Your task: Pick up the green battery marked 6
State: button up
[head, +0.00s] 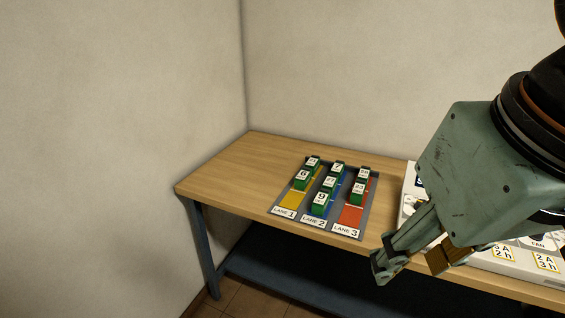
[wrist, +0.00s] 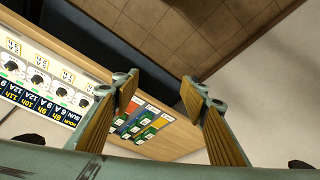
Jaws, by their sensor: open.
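The battery that appears marked 6 (head: 302,181) is green with a white label on top. In the head view it stands at the front of the pair in lane 1, the yellow lane of the grey lane tray (head: 284,212). My gripper (head: 412,264) is open and empty, in front of and to the right of the tray, well apart from the battery. In the wrist view the open fingers (wrist: 158,92) frame the tray (wrist: 113,133), seen small and far off. Single battery numbers cannot be read there.
Lane 2, blue, holds several green batteries (head: 320,205) in a row, close beside lane 1. Lane 3, red, holds two more (head: 358,193). A white labelled panel (head: 500,259) lies at the right. The wooden table (head: 225,179) is clear left of the tray.

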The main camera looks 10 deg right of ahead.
jog(key=shift+w, duration=0.1)
jog(key=w+d+r+m+h+p, duration=0.1)
jog(key=w+r, duration=0.1)
jog(key=w, duration=0.7)
jog(key=w+d+r+m+p, duration=0.1)
jog(key=w+r, duration=0.1)
jog(key=w, duration=0.7)
jog(key=m+h+p, duration=0.1)
jog(key=m+p, duration=0.3)
jog(key=p, duration=0.3)
send_over(303, 174)
jog(key=s+a, duration=0.3)
jog(key=s, duration=0.1)
notch_tip(303, 174, down, 24)
jog(key=shift+d+f, duration=0.2)
jog(key=shift+f, duration=0.05)
jog(key=shift+x, duration=4.25)
